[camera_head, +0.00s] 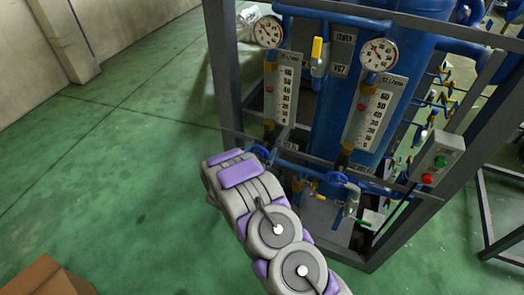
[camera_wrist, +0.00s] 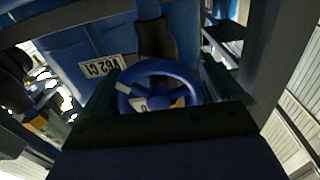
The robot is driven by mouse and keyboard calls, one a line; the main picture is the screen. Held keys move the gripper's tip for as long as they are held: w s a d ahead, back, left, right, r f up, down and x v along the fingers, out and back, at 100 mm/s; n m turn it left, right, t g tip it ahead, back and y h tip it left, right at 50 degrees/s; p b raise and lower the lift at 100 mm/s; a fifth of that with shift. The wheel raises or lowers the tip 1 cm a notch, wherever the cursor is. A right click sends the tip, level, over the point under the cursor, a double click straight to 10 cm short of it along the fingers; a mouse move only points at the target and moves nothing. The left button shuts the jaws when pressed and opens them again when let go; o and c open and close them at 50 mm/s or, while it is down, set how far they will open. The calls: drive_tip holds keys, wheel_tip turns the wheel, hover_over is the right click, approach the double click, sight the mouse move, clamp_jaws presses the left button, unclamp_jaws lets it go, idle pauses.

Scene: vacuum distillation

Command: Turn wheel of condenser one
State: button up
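A blue handwheel (camera_wrist: 158,70) fills the middle of the wrist view, on a dark valve stem. A white label (camera_wrist: 100,67) marked like "V62 C1" is beside it, upside down. My gripper (camera_wrist: 155,88) is open, with one dark finger on each side of the wheel. Whether the fingers touch the rim is unclear. In the head view, the end of my arm reaches a small blue wheel (camera_head: 262,153) at the lower left of the frame. My fingers are hidden there. A second blue wheel (camera_head: 336,180) is to the right.
A grey metal frame (camera_head: 222,75) encloses the blue tank (camera_head: 335,110), gauges and pipes. A control box (camera_head: 437,158) with green and red buttons is on the right post. A cardboard box (camera_head: 45,278) is at lower left. The green floor at left is clear.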

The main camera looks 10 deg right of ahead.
drive_tip(key=shift+o, duration=0.4)
drive_tip(key=shift+s+a, duration=0.1)
drive_tip(key=shift+a, duration=0.05)
drive_tip(key=shift+s+a, duration=0.2)
drive_tip(key=shift+s, duration=0.05)
drive_tip(key=p+v, duration=0.1)
drive_tip(key=v, duration=1.5)
drive_tip(key=shift+s, duration=0.2)
drive_tip(key=shift+a+f, duration=0.1)
drive_tip(key=shift+a, duration=0.1)
